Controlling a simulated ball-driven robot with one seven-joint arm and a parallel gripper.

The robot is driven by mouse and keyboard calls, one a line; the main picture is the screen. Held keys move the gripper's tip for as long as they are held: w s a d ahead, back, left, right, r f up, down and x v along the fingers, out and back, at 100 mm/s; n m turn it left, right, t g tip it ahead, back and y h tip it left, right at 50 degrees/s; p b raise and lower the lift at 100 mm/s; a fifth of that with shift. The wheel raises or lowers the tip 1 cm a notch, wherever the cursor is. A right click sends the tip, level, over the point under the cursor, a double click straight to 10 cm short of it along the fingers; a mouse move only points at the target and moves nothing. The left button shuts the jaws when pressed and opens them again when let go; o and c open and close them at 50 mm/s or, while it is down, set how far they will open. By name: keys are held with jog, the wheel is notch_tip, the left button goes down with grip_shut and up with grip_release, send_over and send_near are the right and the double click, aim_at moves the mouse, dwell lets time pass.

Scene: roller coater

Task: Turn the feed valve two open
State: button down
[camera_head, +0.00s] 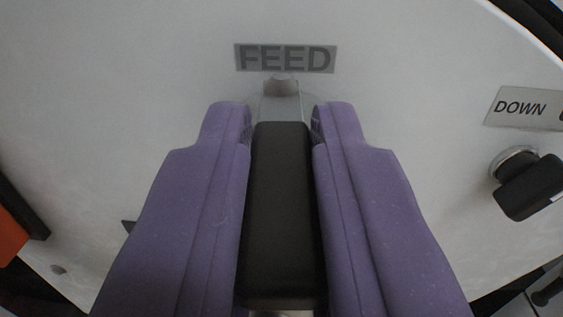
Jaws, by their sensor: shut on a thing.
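The feed valve has a black handle (281,215) on a light metal stem (281,102), in the middle of the view. It sits on a white panel just below a grey FEED label (285,58). The handle points straight down the picture from the stem. My gripper (281,125) has two purple fingers, one on each side of the handle, and is shut on it. The fingers hide the panel on both sides of the handle. No number shows on the FEED label.
A grey DOWN label (522,107) is at the right of the white panel (120,75). Below it a black knob (530,187) sticks out. An orange part (14,228) with a dark edge is at the lower left. The panel's upper left is clear.

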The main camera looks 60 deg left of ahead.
aim_at(244, 296)
jog(key=shift+s+a+f+m+t+h+b, duration=0.1)
jog(key=shift+s+m+t+h+b, duration=0.15)
jog(key=shift+m+t+b, duration=0.35)
jog(key=c, duration=1)
grip_release()
jog(key=shift+c, duration=0.2)
jog(key=v, duration=0.3)
jog(key=p+v, duration=0.1)
jog(key=v, duration=0.2)
jog(key=shift+s+d+r, duration=0.1)
jog(key=shift+d+r, duration=0.15)
jog(key=shift+s+d+f, duration=0.1)
jog(key=shift+s+d, duration=0.25)
jog(key=shift+d, duration=0.2)
jog(key=shift+w, duration=0.1)
